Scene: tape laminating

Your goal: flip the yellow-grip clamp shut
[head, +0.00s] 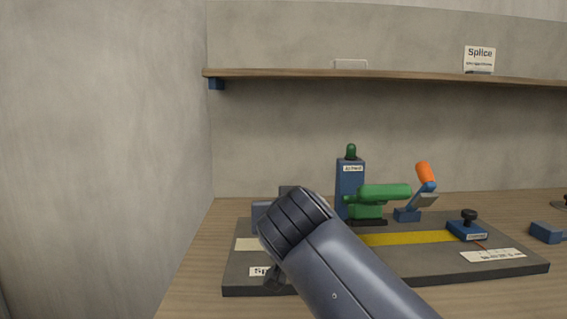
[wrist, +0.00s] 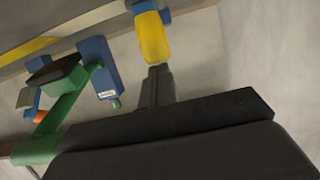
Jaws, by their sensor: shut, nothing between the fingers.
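The yellow grip (wrist: 152,38) of the clamp shows at the top of the wrist view, with a blue part (wrist: 144,5) of the clamp at its far end. My gripper (wrist: 158,72) is shut and empty, its fingertips right at the near end of the yellow grip. I cannot tell whether they touch it. In the head view my own arm covers the left part of the dark board (head: 400,268), and the yellow grip and my fingertips are hidden there.
A green handled tool (head: 383,193), a labelled blue post (head: 350,180) and an orange-grip clamp (head: 425,173) stand on the board. A yellow strip (head: 405,238) runs along it, with a black-knobbed blue block (head: 467,230) at the right. A shelf (head: 300,73) overhangs behind.

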